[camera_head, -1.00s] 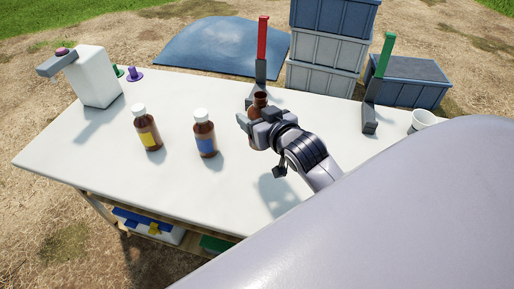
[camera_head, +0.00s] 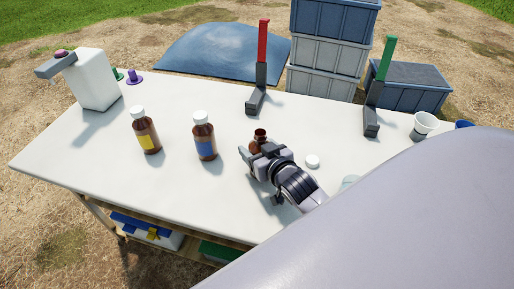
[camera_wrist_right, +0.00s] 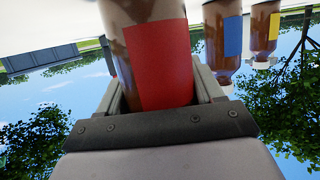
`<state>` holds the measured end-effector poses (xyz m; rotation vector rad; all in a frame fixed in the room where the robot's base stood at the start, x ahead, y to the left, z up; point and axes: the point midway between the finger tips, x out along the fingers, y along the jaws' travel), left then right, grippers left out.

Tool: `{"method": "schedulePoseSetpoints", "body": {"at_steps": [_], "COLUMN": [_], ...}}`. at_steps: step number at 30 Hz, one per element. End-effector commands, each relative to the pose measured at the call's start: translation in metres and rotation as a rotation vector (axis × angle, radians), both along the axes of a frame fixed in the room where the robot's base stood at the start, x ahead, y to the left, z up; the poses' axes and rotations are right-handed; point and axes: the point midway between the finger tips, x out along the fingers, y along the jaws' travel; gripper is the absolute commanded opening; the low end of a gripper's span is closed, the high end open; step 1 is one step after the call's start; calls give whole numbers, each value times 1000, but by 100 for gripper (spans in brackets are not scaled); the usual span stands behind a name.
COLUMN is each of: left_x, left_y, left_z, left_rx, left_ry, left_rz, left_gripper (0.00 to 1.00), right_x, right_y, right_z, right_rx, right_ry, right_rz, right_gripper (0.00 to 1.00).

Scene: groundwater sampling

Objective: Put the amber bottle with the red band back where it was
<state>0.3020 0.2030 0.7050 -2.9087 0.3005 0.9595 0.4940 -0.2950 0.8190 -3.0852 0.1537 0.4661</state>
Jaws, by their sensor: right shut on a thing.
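The amber bottle with the red band (camera_head: 261,134) is uncapped, its open neck showing above my right gripper (camera_head: 255,156). My right gripper is shut on it, and in the right wrist view the red band (camera_wrist_right: 155,62) sits between the fingers. The bottle looks upright; I cannot tell whether its base touches the table. An amber bottle with a blue band (camera_head: 205,137) and one with a yellow band (camera_head: 146,133) stand capped to its left. A white cap (camera_head: 313,161) lies on the table right of the gripper. My left gripper is not in view.
The white table (camera_head: 180,185) is clear in front of the bottles. A red-topped stand (camera_head: 262,75) and a green-topped stand (camera_head: 379,90) rise at the back. A white cup (camera_head: 424,124) and a blue cup (camera_head: 464,125) are at the right. A white container (camera_head: 93,80) stands far left.

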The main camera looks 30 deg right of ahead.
Motion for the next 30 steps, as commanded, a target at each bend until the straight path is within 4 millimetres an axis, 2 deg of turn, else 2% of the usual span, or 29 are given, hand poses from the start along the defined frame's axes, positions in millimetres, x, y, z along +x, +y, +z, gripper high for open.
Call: {"method": "schedulePoseSetpoints", "body": {"at_steps": [2,3,5,6,17,23,30], "left_x": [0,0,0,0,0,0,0], "left_y": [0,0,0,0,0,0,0], "left_z": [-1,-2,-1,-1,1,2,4], "left_rx": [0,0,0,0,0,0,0], "left_ry": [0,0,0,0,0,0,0], "left_rz": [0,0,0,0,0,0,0], "left_gripper": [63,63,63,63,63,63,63], "right_x": [0,0,0,0,-2,-25,-66], "right_y": [0,0,0,0,0,3,7], "right_z": [-2,-3,-2,-2,1,8,20], "right_rx": [0,0,0,0,0,0,1], "right_ry": [-3,0,0,0,1,2,3], "right_rz": [0,0,0,0,0,1,0], "right_gripper": [21,69,89,92,92,92,92]}}
